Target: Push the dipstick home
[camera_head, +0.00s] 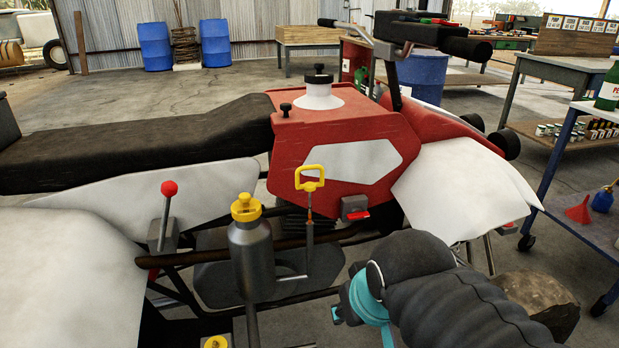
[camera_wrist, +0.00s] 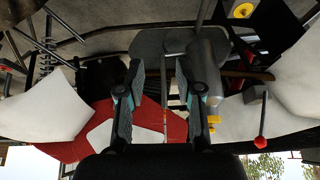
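The dipstick (camera_head: 310,178) has a yellow loop handle and stands upright at the side of the red and white vehicle. A short brownish length of its rod shows between the handle and the grey tube (camera_head: 310,240) below. In the wrist view, a thin upright rod or tube (camera_wrist: 165,110) shows between my fingers, beyond them; I cannot tell which part it is, and the yellow handle is not visible there. My gripper (camera_wrist: 159,66) is open and empty. In the head view, its teal parts (camera_head: 365,303) are low and right of the dipstick, apart from it; the fingertips are mostly hidden.
A grey bottle with a yellow cap (camera_head: 246,208) stands close left of the dipstick. A red-knobbed lever (camera_head: 169,190) is farther left. The red body (camera_head: 300,150) rises behind the handle, with a small red-tabbed block (camera_head: 355,209) to the right. Space above the handle looks clear.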

